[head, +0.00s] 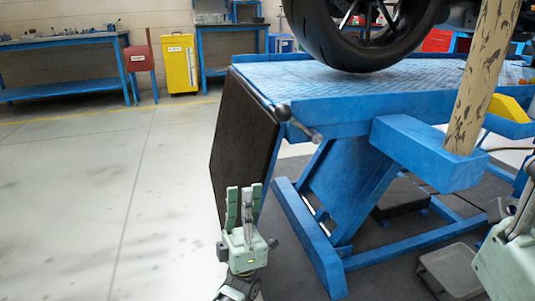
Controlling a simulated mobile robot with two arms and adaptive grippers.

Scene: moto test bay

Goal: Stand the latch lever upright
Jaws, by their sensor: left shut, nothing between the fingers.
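The latch lever (301,126) is a short grey metal rod with a dark ball (283,112) at one end. It sits at the near left corner of the blue lift table (345,106), tilted and lying low, sloping down to the right. My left gripper (245,190) is below and left of the lever, fingers pointing up, in front of the dark hanging flap. It is shut and empty, apart from the lever. My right gripper (522,205) is at the right edge, partly cut off; its fingers cannot be made out clearly.
A motorcycle wheel (362,42) stands on the table. A worn, pale post (482,80) rises from a blue bracket (425,150) at right. The dark flap (240,140) hangs at the table's left end. A grey tray (450,268) lies on the floor. Floor at left is clear.

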